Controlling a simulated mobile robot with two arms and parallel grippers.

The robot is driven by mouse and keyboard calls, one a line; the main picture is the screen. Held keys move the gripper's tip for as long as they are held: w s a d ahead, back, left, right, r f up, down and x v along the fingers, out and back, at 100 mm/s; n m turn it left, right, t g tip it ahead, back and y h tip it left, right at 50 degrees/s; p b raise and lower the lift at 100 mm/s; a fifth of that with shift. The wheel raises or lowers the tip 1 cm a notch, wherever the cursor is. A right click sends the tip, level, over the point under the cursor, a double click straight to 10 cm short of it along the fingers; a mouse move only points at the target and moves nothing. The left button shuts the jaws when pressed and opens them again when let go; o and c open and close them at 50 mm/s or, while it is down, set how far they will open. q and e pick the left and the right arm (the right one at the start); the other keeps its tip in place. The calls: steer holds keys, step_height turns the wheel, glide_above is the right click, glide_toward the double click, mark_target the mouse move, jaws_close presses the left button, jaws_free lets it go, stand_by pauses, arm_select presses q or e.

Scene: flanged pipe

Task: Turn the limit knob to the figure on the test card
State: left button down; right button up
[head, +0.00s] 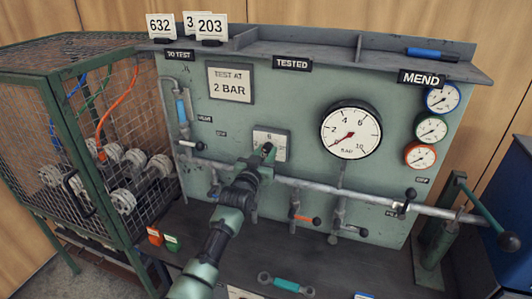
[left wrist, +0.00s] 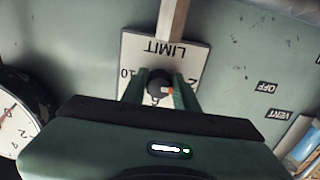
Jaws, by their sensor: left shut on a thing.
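The test card (head: 231,83) on the green panel reads "TEST AT 2 BAR". The limit plate (head: 280,138) sits lower on the panel, partly hidden by my left gripper (head: 266,156). In the left wrist view the plate (left wrist: 133,52) appears upside down, with "LIMIT", a 10 on the left and a 2 on the right. The dark limit knob (left wrist: 156,86) is between the fingers of my left gripper (left wrist: 160,92), which is shut on it. My right gripper is not in view.
A big gauge (head: 351,133) is right of the knob, its needle at the low end. A grey pipe (head: 330,187) with valve handles crosses the panel below. A mesh cage (head: 100,150) stands left. Number cards (head: 211,27) and a blue pen (head: 432,52) are on the shelf.

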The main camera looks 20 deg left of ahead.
arm_select(q)
steer(key=shift+f, duration=0.25)
steer(key=c, duration=1.1)
jaws_free()
steer(key=shift+r, duration=0.15)
steer(key=shift+s, duration=0.1)
steer(key=s, duration=0.7)
steer(key=shift+s+a+b, duration=0.15)
steer(key=shift+s+b, duration=0.15)
steer(key=shift+s, duration=0.05)
